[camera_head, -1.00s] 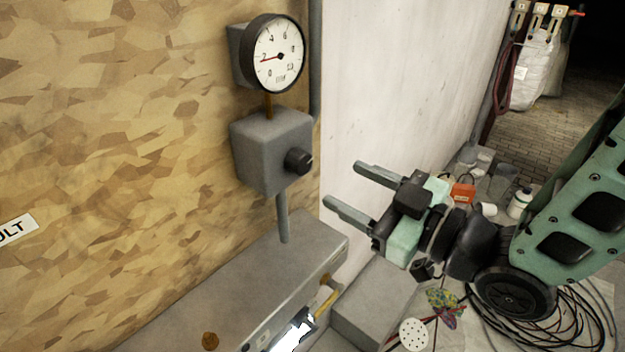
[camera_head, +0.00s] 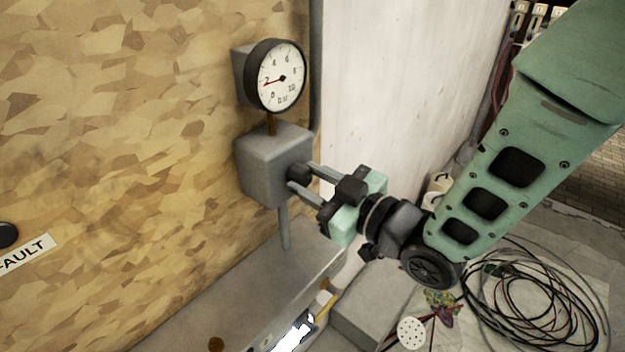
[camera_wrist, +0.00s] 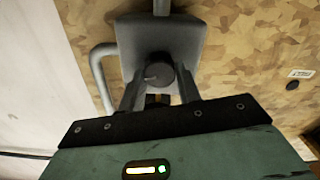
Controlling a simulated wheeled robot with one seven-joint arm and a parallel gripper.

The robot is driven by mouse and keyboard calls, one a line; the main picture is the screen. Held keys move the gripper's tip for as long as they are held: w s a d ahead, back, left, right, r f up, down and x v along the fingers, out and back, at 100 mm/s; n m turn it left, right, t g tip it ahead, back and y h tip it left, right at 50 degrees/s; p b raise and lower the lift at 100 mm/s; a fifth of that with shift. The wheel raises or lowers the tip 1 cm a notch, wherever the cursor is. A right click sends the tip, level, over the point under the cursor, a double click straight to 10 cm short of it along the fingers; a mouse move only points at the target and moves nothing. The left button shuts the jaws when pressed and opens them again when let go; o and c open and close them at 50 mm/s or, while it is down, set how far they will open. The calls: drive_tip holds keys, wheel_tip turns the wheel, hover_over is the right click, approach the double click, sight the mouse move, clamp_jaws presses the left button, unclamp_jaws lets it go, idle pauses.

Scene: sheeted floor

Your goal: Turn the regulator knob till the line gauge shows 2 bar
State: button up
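The regulator is a grey box (camera_head: 262,165) on the board wall, with a round black knob (camera_head: 299,173) on its front face. The line gauge (camera_head: 275,75) sits above it; its red needle points close to the 2 mark. My gripper (camera_head: 303,177) is at the knob, with one finger on each side of it. In the wrist view the knob (camera_wrist: 159,75) lies between the two fingertips (camera_wrist: 160,80). I cannot tell whether the fingers press on it or stand just clear.
A grey pipe (camera_head: 284,228) runs down from the box to a grey ledge (camera_head: 240,290). A pale wall (camera_head: 400,80) stands to the right. Coiled cables (camera_head: 535,300) lie on the floor at the lower right. A label (camera_head: 25,253) is on the board at the left.

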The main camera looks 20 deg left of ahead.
drive_tip(key=shift+c, duration=0.9)
drive_tip(key=shift+f+m+b, duration=0.25)
drive_tip(key=shift+m+b, duration=0.05)
drive_tip(key=shift+b, duration=0.65)
drive_tip(key=shift+m+b, duration=0.5)
drive_tip(key=shift+b, duration=0.25)
drive_tip(key=shift+r, duration=0.2)
drive_tip(key=o, duration=1)
drive_tip(key=shift+c, duration=0.2)
